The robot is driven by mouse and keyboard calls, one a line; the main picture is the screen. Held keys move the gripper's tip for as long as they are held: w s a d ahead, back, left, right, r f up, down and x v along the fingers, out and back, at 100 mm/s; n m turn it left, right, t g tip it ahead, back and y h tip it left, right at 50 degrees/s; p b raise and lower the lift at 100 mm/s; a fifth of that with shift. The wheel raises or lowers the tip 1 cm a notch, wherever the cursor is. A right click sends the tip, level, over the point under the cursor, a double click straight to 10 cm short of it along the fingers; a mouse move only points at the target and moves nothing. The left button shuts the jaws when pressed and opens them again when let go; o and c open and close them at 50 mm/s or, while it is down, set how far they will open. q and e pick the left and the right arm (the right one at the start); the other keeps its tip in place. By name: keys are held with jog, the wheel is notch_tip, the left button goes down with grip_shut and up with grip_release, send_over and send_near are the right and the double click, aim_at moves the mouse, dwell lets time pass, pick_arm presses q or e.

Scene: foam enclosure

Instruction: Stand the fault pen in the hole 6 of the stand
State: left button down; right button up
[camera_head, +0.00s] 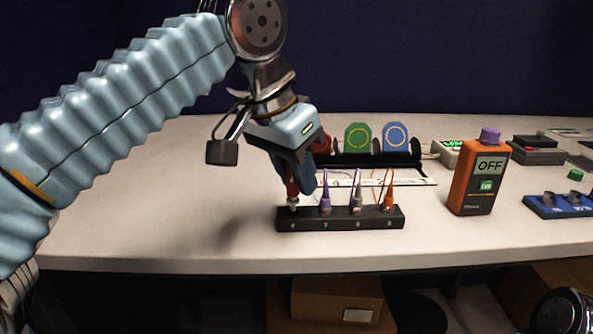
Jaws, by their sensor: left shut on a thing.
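The stand (340,224) is a long black block near the table's front, with holes numbered along its front face. My left gripper (298,184) points down over the stand's left end, at the hole that appears marked 6. It is shut on a red pen, which I take to be the fault pen (292,188). The pen is near upright, its pale lower end at the leftmost hole; I cannot tell how deep it sits. The fingers hide most of the pen. A purple pen (325,203), a grey one (357,203) and an orange one (389,199) stand in the other holes.
Behind the stand is a black rack with a green disc (358,138) and a blue disc (396,137). An orange meter (478,184) reading OFF stands to the right, with a blue block (562,205) beyond. The table left of the stand is clear.

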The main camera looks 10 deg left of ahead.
pick_arm(q)
jog(key=shift+f+b, duration=0.65)
jog(key=shift+f, duration=0.25)
jog(key=c, duration=0.9)
grip_release()
jog(key=p+v, duration=0.5)
jog(key=v, duration=0.8)
jog(key=shift+s+a+r, duration=0.1)
jog(key=shift+s+r, duration=0.1)
jog(key=shift+r, duration=0.15)
